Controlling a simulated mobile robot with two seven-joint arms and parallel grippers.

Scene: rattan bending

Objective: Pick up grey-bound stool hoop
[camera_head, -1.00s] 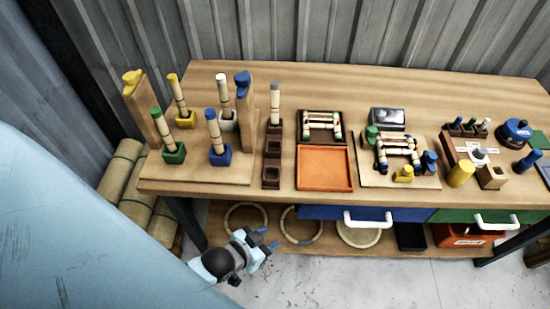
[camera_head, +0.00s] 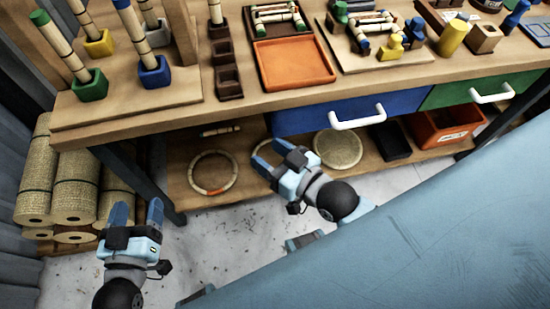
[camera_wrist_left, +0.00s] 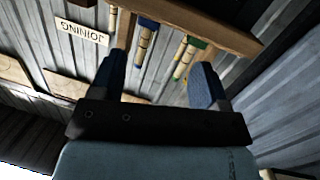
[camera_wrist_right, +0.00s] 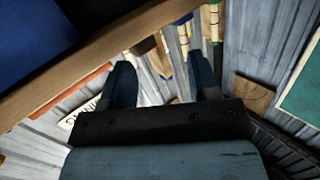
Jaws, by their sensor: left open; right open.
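On the lower shelf under the bench lies a pale rattan hoop (camera_head: 194,170) with an orange-red band at its front. A second pale hoop (camera_head: 252,162) lies to its right, mostly hidden by my right gripper (camera_head: 272,155); I cannot make out its binding colour. My right gripper is open, its fingers pointing toward the shelf over this second hoop, with nothing between them. My left gripper (camera_head: 137,208) is open and empty, left of the shelf, in front of the rattan rolls. Neither wrist view shows a hoop.
A round woven disc (camera_head: 338,149), a black tray (camera_head: 390,141) and an orange bin (camera_head: 440,128) stand further right on the shelf. The blue drawer (camera_head: 305,121) and bench edge overhang it. A table leg (camera_head: 140,183) and rattan rolls (camera_head: 75,180) are at left.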

